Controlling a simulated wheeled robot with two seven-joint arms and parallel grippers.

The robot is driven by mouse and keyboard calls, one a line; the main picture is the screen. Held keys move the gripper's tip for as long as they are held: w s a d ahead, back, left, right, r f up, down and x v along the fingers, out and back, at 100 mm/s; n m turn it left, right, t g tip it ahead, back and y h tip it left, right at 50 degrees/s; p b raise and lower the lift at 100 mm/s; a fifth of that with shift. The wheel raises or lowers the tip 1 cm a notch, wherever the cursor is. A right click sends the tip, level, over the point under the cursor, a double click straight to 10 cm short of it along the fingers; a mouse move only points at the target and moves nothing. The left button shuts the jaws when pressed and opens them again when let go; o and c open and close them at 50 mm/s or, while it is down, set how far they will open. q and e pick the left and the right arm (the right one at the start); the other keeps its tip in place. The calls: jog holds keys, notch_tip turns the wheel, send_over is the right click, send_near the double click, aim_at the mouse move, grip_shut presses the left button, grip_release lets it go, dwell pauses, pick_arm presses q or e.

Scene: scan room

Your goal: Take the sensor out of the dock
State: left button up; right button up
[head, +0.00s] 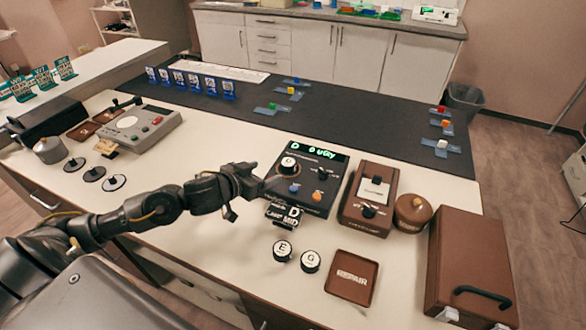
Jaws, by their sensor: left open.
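A black console (325,165) with a lit green display stands at the middle of the near table; it looks like the dock. A round white-topped piece (288,162) sits at its upper left, with a thin cable curving beside it; it may be the sensor, but I cannot tell for sure. My left gripper (264,184) is open at the console's left edge, just below and left of the round piece. I cannot tell whether it touches anything. A small black sign reading D and MID (284,214) stands at the console's front. My right gripper is out of view.
A brown device (368,198), a brown round pot (412,212) and a brown case (470,265) stand to the right. Two lettered discs (283,250) and a REPAIR tray (352,277) lie in front. A grey device (140,130) is at left. The dark mat (350,115) behind has free room.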

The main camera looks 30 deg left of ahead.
aim_at(286, 163)
pick_arm(q)
jog(key=shift+w, duration=0.35)
jog(key=x, duration=0.4)
jog(key=shift+w+d+f, duration=0.15)
jog(key=shift+w+f, duration=0.15)
jog(key=shift+w, duration=0.1)
jog(key=p+x, duration=0.1)
jog(key=x, duration=0.4)
jog(key=shift+w+d, duration=0.1)
jog(key=c, duration=1.1)
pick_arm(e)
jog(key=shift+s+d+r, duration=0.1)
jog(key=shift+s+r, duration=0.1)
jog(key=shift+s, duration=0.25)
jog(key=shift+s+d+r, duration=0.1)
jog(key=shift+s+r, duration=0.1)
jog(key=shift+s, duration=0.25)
